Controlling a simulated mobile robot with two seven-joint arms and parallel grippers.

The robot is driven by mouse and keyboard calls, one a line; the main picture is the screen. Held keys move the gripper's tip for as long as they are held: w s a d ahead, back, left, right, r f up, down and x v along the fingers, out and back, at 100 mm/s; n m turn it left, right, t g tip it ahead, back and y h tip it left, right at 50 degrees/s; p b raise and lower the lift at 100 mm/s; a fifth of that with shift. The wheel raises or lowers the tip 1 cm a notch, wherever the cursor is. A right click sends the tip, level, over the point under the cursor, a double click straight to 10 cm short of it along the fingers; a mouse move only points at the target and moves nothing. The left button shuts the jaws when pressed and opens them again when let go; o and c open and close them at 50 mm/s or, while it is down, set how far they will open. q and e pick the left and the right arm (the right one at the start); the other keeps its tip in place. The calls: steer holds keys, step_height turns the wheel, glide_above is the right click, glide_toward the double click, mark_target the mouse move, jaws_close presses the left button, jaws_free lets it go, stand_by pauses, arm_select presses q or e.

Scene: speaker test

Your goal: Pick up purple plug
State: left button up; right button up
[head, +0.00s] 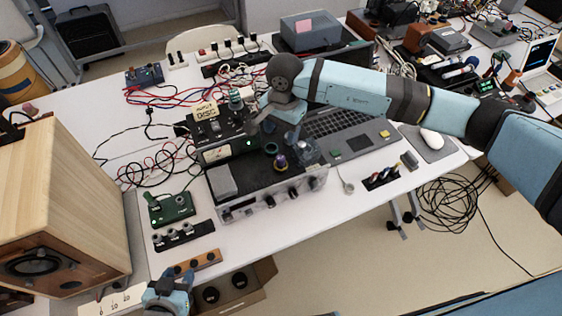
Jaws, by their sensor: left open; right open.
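The purple plug (280,161) stands on the dark top of the grey bench instrument (262,204), near its middle. My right gripper (274,131) hangs over the back of this instrument, open, a little above and behind the plug in the picture. I cannot tell the exact height gap. Nothing shows between its fingers. My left gripper (172,282) is at the bottom edge, near the table's front, open and away from the plug. Its lower part is cut off by the frame.
A laptop (350,132) lies to the right, a metered box (222,146) behind left. A green board (171,208) and wooden speaker (75,205) are left.

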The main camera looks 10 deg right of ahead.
steer(key=b, duration=0.3)
glide_above(281, 158)
steer(key=shift+h, duration=0.3)
steer(key=f, duration=0.7)
steer(key=shift+d+f, duration=0.15)
steer(key=shift+d, duration=0.2)
steer(key=shift+a+f+b, duration=0.2)
steer(key=shift+f+b, duration=0.25)
steer(key=shift+f, duration=1.1)
steer(key=shift+a+f+b, duration=0.2)
steer(key=shift+f+b, duration=0.2)
steer(key=shift+f, duration=1.15)
steer(key=c, duration=1)
